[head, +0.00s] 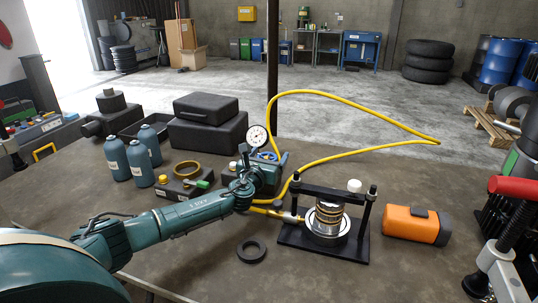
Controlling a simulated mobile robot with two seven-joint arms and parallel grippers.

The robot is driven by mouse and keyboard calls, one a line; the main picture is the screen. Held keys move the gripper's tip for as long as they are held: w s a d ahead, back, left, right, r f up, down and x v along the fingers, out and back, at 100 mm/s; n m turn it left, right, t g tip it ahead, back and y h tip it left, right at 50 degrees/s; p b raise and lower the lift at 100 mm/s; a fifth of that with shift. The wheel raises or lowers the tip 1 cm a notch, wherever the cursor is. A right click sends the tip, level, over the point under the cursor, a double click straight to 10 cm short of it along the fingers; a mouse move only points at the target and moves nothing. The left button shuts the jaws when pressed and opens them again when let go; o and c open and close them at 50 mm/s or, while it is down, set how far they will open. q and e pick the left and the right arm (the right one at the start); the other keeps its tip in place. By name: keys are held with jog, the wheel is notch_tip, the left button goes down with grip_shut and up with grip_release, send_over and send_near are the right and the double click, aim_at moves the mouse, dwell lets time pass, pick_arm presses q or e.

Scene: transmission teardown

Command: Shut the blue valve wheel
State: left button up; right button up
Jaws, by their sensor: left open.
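My left gripper (247,172) is at the near left side of the wheel and is open. My wrist hides part of the pump unit, and I cannot tell whether the fingers touch the wheel. My right gripper is not in view.
A yellow hose (360,102) loops over the table. A black press frame (326,236) holds a stack of metal rings at front right. An orange case (415,224) lies right of it. Blue-grey bottles (117,157) and dark cases (208,133) stand left. A black ring (241,251) lies in front.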

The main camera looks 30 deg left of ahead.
pick_arm(q)
jog(key=shift+w, duration=0.3)
